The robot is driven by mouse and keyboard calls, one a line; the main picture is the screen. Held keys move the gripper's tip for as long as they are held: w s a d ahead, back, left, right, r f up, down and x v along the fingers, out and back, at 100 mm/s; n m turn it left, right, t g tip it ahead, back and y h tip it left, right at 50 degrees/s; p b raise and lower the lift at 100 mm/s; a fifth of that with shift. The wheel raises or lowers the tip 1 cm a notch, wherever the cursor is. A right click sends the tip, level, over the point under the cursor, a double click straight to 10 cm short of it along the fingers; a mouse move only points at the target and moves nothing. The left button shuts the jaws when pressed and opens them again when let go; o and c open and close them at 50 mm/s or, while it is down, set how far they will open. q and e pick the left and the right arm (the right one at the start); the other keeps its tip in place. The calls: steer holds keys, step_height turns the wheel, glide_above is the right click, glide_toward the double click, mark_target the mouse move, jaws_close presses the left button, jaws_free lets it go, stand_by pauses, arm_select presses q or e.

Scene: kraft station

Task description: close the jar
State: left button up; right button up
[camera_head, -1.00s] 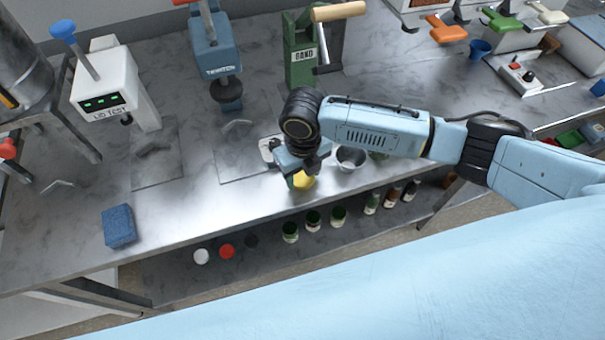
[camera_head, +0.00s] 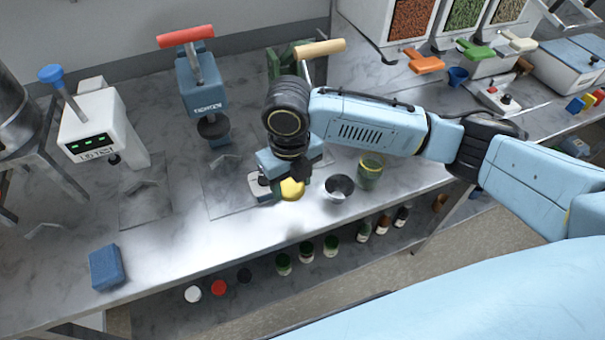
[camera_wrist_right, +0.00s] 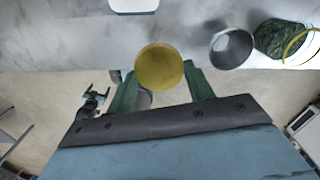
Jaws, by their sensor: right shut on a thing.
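A round yellow lid (camera_head: 291,189) is held in my right gripper (camera_head: 284,177), over the front part of the steel table. The right wrist view shows the lid (camera_wrist_right: 159,67) face-on between the two green fingers (camera_wrist_right: 162,84), which are shut on it. A glass jar (camera_head: 370,174) with green contents stands to the right, apart from the gripper. In the right wrist view the jar (camera_wrist_right: 280,38) is at the upper right, with a yellow ring at its mouth. My left gripper is not in the head view.
A grey metal bowl or funnel (camera_head: 339,187) stands between gripper and jar. A red-handled press (camera_head: 200,85), a lid tester (camera_head: 98,130) and a green banding device (camera_head: 281,63) stand behind and left. A blue sponge (camera_head: 106,268) lies front left. Small jars and caps line a lower shelf.

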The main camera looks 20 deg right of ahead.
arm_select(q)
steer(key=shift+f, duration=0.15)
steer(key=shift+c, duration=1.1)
arm_select(e)
steer(key=shift+d+m, duration=0.1)
steer(key=shift+m, duration=0.2)
arm_select(q)
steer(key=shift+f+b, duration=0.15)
steer(key=shift+b, duration=0.15)
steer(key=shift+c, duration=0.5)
arm_select(e)
steer(key=shift+d+f+m, duration=0.1)
steer(key=shift+d+m, duration=0.1)
steer(key=shift+m, duration=0.5)
steer(key=m, duration=0.2)
steer(key=d+m+b, duration=0.1)
steer(key=m, duration=0.3)
steer(key=shift+s+d+f, duration=0.1)
steer(key=shift+d, duration=0.2)
arm_select(q)
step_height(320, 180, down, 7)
steer(key=b, duration=0.6)
arm_select(e)
steer(key=s+d+m, duration=0.1)
steer(key=d+m, duration=0.2)
steer(key=m, duration=1)
steer(key=d+m, duration=0.3)
steer(key=m, duration=1.1)
steer(key=shift+s+d, duration=0.2)
steer(key=shift+s, duration=0.2)
